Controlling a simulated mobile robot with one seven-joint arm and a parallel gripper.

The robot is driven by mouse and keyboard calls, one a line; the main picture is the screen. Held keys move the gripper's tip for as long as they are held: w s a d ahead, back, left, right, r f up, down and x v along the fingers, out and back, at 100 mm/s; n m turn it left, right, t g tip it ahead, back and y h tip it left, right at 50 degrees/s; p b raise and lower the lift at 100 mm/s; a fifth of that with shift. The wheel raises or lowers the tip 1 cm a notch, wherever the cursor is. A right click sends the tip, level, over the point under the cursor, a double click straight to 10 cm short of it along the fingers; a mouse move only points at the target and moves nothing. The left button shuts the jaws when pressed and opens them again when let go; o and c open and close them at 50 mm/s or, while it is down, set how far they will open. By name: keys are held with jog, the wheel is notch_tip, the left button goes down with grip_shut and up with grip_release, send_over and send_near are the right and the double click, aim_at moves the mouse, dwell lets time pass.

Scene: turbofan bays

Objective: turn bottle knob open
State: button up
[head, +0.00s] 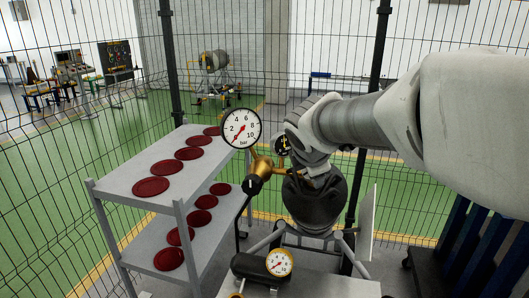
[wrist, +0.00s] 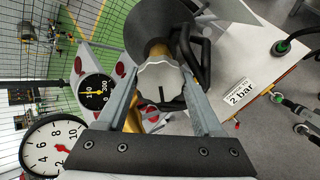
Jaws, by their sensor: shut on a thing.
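The bottle knob (wrist: 160,84), a pale scalloped wheel with a black mark, is in the middle of the wrist view. My gripper (wrist: 159,70) is shut on it, with one finger on each side. The dark bottle (head: 316,203) stands upright below my wrist in the head view, where my arm hides the knob. A brass regulator (head: 261,166) is beside the bottle. It carries a large white bar gauge (head: 241,128), with its red needle towards the lower left, and a small black gauge (head: 284,146).
A grey two-level shelf (head: 133,172) with dark red discs stands at left. A black unit with another gauge (head: 278,263) is in front. A white panel (wrist: 256,70) with a "2 bar" label is close to the right finger. Mesh fencing runs behind.

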jog(key=n+p, duration=0.2)
jog(key=n, duration=0.1)
jog(key=n+p, duration=0.1)
jog(key=p, duration=0.1)
jog(key=shift+r+n, duration=0.25)
jog(key=shift+n, duration=0.05)
jog(key=shift+f+n+p, duration=0.2)
jog(key=shift+n+p, duration=1.6)
jog(key=shift+n, duration=0.7)
jog(key=o, duration=1.4)
jog(key=shift+c, duration=0.2)
jog(key=v, duration=1.7)
jog(key=shift+r, duration=0.2)
jog(key=shift+s+a, duration=0.1)
